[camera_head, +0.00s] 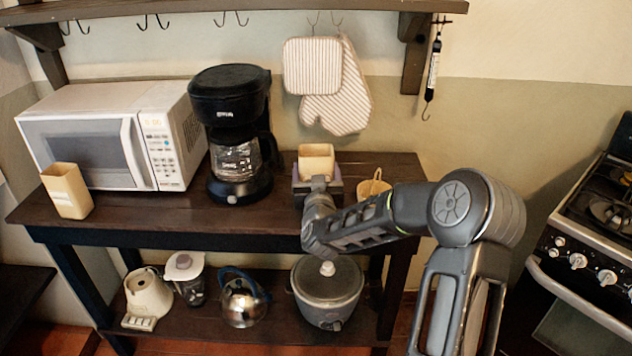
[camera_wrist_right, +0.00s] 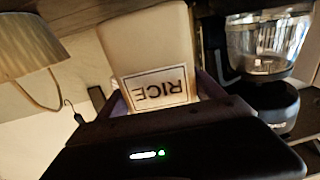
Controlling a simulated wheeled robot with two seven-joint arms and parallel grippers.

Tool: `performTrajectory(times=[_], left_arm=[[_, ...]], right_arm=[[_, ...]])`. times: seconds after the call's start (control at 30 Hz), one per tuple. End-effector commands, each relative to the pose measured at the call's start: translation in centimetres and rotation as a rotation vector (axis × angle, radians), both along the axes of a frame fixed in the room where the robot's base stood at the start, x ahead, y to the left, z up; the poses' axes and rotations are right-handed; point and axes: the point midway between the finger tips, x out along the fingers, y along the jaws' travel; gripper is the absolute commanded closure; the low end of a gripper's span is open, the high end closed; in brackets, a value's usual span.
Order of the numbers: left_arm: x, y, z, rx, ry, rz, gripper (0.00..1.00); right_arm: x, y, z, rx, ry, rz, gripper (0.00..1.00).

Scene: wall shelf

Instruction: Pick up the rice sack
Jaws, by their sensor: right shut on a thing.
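The rice sack (camera_head: 316,158) is a small cream block on the dark wooden table, to the right of the coffee maker. In the right wrist view the sack (camera_wrist_right: 150,40) shows a white label reading RICE, upside down. My right gripper (camera_head: 318,180) is around the sack, with a finger on each side, and is shut on it. In the right wrist view the gripper (camera_wrist_right: 165,100) hides the lower part of the sack. I cannot tell whether the sack touches the table. My left gripper is not in view.
A black coffee maker (camera_head: 231,130) stands close to the left of the sack, beside a white microwave (camera_head: 95,140). A tan container (camera_head: 67,191) is at the table's left end. A small wicker basket (camera_head: 374,185) is to the right. Striped mitts (camera_head: 335,95) hang behind. A rice cooker (camera_head: 327,295) stands below.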

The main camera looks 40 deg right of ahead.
Motion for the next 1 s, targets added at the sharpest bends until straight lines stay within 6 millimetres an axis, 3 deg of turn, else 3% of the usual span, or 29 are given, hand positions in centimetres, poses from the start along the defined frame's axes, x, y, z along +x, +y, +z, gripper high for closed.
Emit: performTrajectory(times=[0.1,0.33,1.0], left_arm=[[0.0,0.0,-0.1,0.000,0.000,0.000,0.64],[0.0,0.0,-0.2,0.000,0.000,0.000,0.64],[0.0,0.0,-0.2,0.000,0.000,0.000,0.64]], right_arm=[[0.1,0.1,2.9,-0.007,-0.009,0.001,0.88],[0.0,0.0,6.2,-0.004,-0.006,0.000,0.88],[0.0,0.0,6.7,-0.003,-0.004,0.000,0.88]])
